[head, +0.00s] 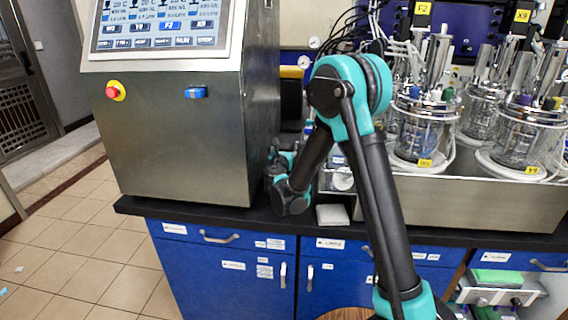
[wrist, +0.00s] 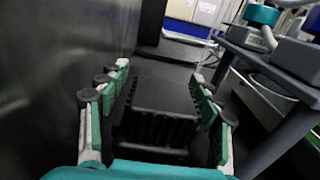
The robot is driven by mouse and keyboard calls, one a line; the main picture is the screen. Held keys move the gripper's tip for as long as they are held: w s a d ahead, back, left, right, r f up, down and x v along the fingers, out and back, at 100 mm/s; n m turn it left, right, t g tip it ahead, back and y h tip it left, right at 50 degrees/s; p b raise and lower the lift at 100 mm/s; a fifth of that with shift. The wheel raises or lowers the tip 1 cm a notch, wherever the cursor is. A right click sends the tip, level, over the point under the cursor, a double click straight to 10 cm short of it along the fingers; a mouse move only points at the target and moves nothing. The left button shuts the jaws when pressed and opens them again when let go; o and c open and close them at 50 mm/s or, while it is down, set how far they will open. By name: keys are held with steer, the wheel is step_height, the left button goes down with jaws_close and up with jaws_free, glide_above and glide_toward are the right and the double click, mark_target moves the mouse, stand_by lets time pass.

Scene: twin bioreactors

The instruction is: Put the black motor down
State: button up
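In the wrist view, the black motor (wrist: 157,127) is a dark block with a ribbed near face. It sits between the two green-padded fingers of my gripper (wrist: 160,72), which close on it from left and right. The dim light makes the exact contact line hard to see. In the head view my gripper (head: 279,160) is low over the black bench, close beside the steel control cabinet. The motor cannot be made out there, and whether its underside touches the bench is hidden.
The steel control cabinet (head: 185,135) with a screen stands left of my gripper. Glass bioreactors (head: 418,125) stand in a steel tray (head: 470,200) to the right. A small white block (head: 332,215) lies near the front edge of the black bench (head: 235,217).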

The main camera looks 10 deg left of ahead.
jaws_close()
stand_by(0.9)
